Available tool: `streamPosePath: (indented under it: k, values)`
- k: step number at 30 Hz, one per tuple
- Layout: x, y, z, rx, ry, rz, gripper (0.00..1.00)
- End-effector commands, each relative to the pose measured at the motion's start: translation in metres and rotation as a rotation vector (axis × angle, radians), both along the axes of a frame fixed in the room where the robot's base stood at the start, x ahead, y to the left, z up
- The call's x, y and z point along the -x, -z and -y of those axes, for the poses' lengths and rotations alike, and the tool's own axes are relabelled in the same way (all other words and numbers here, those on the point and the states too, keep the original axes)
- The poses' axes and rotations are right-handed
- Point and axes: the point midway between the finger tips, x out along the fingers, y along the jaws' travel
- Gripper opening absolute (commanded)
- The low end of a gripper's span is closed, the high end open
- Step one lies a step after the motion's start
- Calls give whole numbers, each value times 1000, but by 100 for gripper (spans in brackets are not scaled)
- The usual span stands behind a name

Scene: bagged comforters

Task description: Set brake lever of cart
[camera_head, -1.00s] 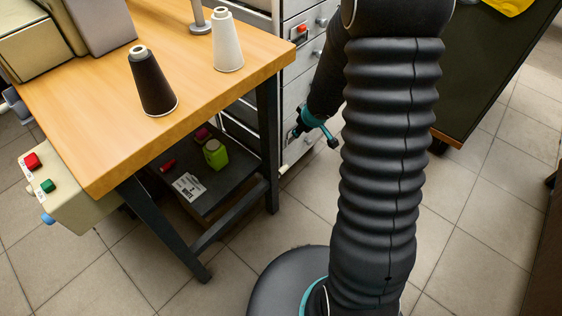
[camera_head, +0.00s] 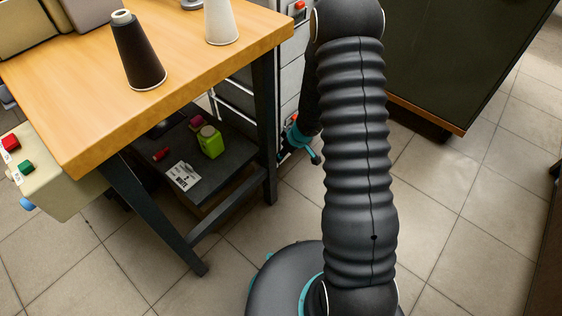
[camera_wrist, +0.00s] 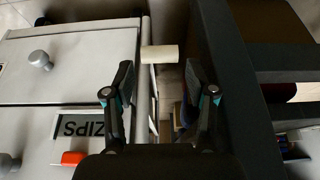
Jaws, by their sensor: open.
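A pale drawer cabinet, perhaps the cart, fills the left of the wrist view (camera_wrist: 60,85), with round knobs, a "ZIPS" label upside down and an orange-red tab (camera_wrist: 72,158). In the head view the cabinet (camera_head: 291,78) stands behind the table, mostly hidden. A short cream cylinder (camera_wrist: 160,54) sticks out at the cabinet's edge, between and beyond my fingertips. I cannot tell whether it is the brake lever. My gripper (camera_wrist: 160,85) is open with nothing between its fingers that it visibly touches. In the head view my gripper (camera_head: 299,150) is low beside the table leg, partly hidden by my arm.
A wooden-topped table (camera_head: 205,70) holds a black cone (camera_head: 139,55) and a white cone (camera_head: 221,22). Its lower shelf (camera_head: 225,165) holds a green container (camera_head: 210,142). A dark green cabinet (camera_head: 455,55) stands right. Tiled floor (camera_head: 450,220) is clear at front right.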

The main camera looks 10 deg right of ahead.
Motion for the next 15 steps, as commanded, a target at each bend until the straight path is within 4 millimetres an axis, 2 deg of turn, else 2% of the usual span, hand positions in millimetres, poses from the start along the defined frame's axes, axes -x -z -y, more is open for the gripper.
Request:
streamPosePath:
  k: [1, 6, 15]
  values:
    - [-3, 14, -2, 0, -1, 0, 56]
    - [-11, 35, -8, 0, -1, 0, 56]
    - [-16, 48, -12, 0, -1, 2, 56]
